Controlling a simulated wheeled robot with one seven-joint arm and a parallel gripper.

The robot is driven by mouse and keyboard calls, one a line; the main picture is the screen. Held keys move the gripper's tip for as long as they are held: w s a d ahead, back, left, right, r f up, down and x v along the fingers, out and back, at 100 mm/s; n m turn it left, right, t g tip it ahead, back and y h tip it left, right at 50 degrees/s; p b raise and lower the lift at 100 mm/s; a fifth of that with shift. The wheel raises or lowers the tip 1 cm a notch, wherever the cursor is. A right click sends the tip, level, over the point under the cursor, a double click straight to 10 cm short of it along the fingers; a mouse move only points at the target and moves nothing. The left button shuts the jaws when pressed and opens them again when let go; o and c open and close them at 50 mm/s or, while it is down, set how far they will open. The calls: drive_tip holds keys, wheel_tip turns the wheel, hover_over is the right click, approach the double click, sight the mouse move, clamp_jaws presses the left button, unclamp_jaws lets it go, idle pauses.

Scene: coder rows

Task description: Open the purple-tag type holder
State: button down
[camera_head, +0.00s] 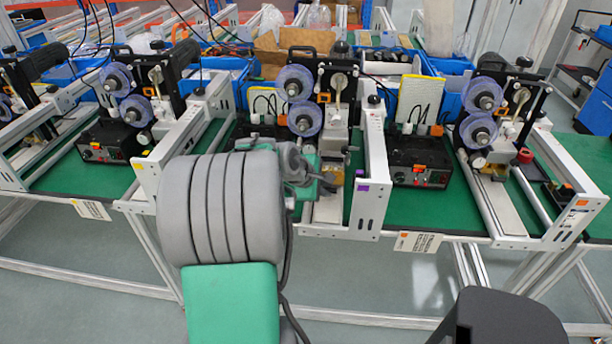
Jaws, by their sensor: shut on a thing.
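The purple tag (362,187) is on the white end plate of the middle coder. That coder has two blue-purple reels (300,100) on a black upright. Its type holder (335,173), a small brass-coloured block, sits low below the reels, above the pale rail. My grey and green arm reaches in from the front, and my gripper (326,182) is at the type holder. It is shut on it, though the fingertips are small and partly hidden by my wrist. I cannot tell how far the holder is open.
An orange-tag coder (483,112) stands to the right and a yellow-tag coder (125,95) to the left. A black control box (420,162) is just right of the middle coder's end plate. White rails flank the green bench top (400,212).

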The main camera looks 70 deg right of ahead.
drive_tip(key=c, duration=1.4)
unclamp_jaws()
drive_tip(key=v, duration=0.7)
drive_tip(key=shift+w+a+r, duration=0.1)
drive_tip(key=shift+a+r, duration=0.1)
drive_tip(key=shift+r, duration=0.15)
